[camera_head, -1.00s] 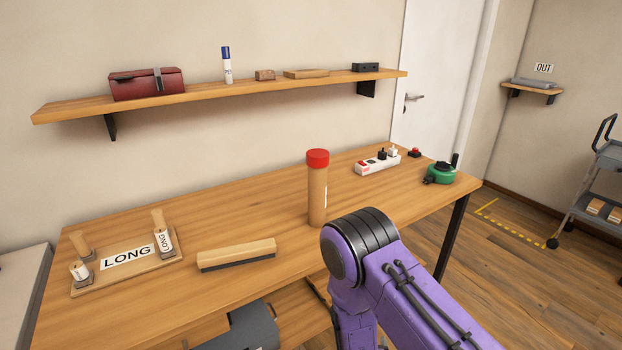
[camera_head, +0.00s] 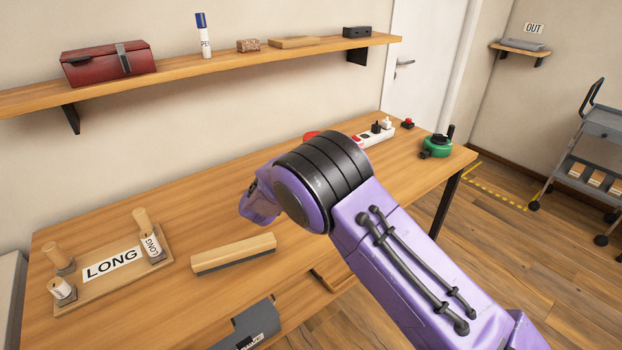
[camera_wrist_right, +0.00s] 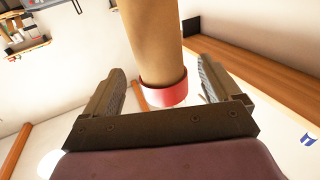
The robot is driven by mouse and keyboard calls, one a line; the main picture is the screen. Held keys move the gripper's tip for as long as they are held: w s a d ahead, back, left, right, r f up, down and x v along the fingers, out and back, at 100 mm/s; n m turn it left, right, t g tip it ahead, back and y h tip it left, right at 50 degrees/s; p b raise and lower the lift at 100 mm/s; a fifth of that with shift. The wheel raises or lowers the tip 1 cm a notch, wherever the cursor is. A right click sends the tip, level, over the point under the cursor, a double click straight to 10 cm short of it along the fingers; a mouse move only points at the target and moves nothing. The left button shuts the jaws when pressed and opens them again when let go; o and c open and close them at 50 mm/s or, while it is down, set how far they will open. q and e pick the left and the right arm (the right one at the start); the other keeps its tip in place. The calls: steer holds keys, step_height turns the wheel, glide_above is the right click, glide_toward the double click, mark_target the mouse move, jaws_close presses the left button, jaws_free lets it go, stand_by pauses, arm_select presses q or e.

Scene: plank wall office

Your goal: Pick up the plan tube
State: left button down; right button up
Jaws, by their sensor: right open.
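The plan tube is a tan tube with a red cap. In the head view my right arm hides nearly all of it; only a sliver of the red cap (camera_head: 311,135) shows above the arm. In the right wrist view the tan plan tube (camera_wrist_right: 154,40) runs up from its red cap (camera_wrist_right: 164,94), which lies close to the palm. My right gripper (camera_wrist_right: 160,72) is open, with a finger on each side of the tube and visible gaps beside the cap. The fingers are hidden in the head view. My left gripper is not in view.
A wooden board marked LONG (camera_head: 112,265) with pegs and a felt-edged wooden block (camera_head: 233,253) lie on the table (camera_head: 195,205). A power strip (camera_head: 377,137) and green tape measure (camera_head: 437,146) are at the right. A wall shelf (camera_head: 180,77) runs above.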

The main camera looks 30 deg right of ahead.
step_height(320, 180, down, 7)
steer(key=p, duration=0.1)
steer(key=p+x, duration=0.1)
steer(key=x, duration=0.6)
steer(key=shift+d+p, duration=0.3)
steer(key=shift+p, duration=0.1)
steer(key=shift+a, duration=0.1)
steer(key=c, duration=1.1)
steer(key=shift+r, duration=0.1)
